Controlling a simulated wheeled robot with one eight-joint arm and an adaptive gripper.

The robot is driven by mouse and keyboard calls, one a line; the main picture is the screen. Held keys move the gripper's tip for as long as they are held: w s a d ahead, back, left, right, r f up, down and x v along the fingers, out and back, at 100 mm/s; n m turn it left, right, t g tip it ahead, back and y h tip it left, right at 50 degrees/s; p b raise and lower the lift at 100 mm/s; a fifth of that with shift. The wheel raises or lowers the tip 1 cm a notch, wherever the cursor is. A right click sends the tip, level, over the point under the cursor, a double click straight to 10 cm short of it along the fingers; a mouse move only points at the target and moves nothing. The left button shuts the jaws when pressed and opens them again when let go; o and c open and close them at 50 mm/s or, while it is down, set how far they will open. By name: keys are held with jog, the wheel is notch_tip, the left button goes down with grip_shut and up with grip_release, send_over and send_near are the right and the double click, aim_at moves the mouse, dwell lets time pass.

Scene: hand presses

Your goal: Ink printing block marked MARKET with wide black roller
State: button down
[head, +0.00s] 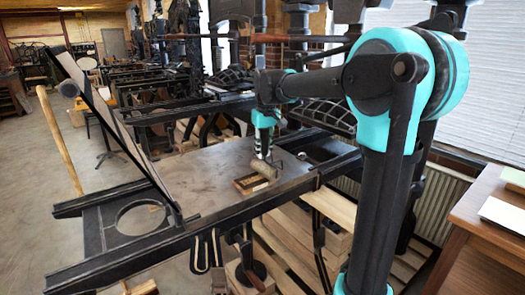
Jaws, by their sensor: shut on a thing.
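A roller (265,169) with a wide cylinder shows at the middle of the head view, above the press bed. Its cylinder looks grey-beige here rather than black. My gripper (263,152) points down and is shut on the roller's handle, which is mostly hidden by the fingers. A small wooden block (246,186) with a dark top lies on the press bed (205,165), just below and left of the roller. The roller covers part of the block; I cannot tell whether they touch. No lettering on the block is legible.
A raised hinged frame (110,110) leans up at the bed's left end, beside a wooden pole (60,140). More presses stand behind. A wooden table (490,225) with papers is at the right. The bed left of the block is clear.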

jog(key=shift+s+a, duration=2.8)
jog(key=shift+a, duration=1.3)
jog(key=shift+w+d, duration=0.95)
jog(key=shift+d, duration=0.45)
jog(key=shift+w+d, duration=0.95)
jog(key=shift+d, duration=0.45)
jog(key=shift+w+d, duration=0.95)
jog(key=shift+d, duration=0.45)
jog(key=s+a, duration=0.5)
jog(key=a, duration=0.3)
jog(key=shift+s+a, duration=0.2)
jog(key=shift+s, duration=0.2)
notch_tip(320, 180, up, 5)
jog(key=shift+f, duration=0.1)
